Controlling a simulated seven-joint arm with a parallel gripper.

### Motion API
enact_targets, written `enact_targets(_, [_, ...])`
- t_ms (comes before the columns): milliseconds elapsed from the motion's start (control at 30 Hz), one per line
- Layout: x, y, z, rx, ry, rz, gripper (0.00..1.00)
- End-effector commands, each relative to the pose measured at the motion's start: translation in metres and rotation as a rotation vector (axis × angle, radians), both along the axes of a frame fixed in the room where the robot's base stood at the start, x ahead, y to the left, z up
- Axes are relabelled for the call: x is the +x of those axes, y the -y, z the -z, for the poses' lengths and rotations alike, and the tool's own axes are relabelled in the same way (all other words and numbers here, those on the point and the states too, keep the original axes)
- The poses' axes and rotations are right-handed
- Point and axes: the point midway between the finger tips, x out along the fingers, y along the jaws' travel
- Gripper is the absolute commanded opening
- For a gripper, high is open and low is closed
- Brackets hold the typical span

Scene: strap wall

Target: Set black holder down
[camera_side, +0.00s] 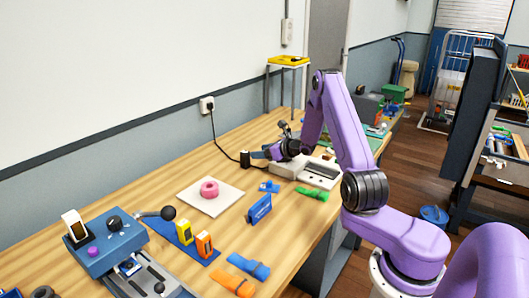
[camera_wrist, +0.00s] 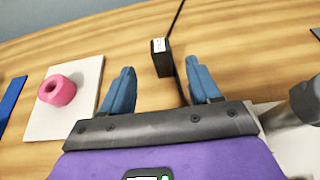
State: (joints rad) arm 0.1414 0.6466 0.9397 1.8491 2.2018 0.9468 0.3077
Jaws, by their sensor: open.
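A small black block with a white label (camera_wrist: 161,58), seemingly the black holder, stands upright on the wooden table. In the side view the black holder (camera_side: 245,159) is by the wall side, just left of my gripper's tips. My gripper (camera_wrist: 162,72) has its two blue fingers spread, with visible gaps to the holder, which sits between and slightly beyond the tips. In the side view my gripper (camera_side: 259,155) is low and nearly level, pointing left at the holder. The holder's base is clear of the fingers.
A dark cable (camera_side: 215,138) from the wall socket runs down by the holder. A pink ring (camera_side: 209,188) lies on a white square plate (camera_side: 226,199). A pale device (camera_side: 304,174) lies under the wrist. Yellow (camera_side: 184,232) and orange (camera_side: 204,245) blocks stand on a blue mat.

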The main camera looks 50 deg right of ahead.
Motion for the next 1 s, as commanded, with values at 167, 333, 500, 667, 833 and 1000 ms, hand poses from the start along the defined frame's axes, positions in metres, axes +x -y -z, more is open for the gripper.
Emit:
enact_targets(167, [-0.006,-0.005,-0.005,-0.005,0.001,-0.016,0.62])
enact_targets(333, [0.009,-0.056,-0.022,-0.063,-0.002,-0.206,0.62])
enact_targets(500, [0.016,-0.15,-0.048,-0.181,0.003,-0.557,0.62])
enact_targets(667, [-0.004,-0.234,-0.067,-0.304,0.021,-0.892,0.62])
enact_targets(833, [-0.047,-0.309,-0.083,-0.445,0.06,-1.242,0.62])
enact_targets(1000, [-0.105,-0.364,-0.095,-0.597,0.119,-1.582,0.62])
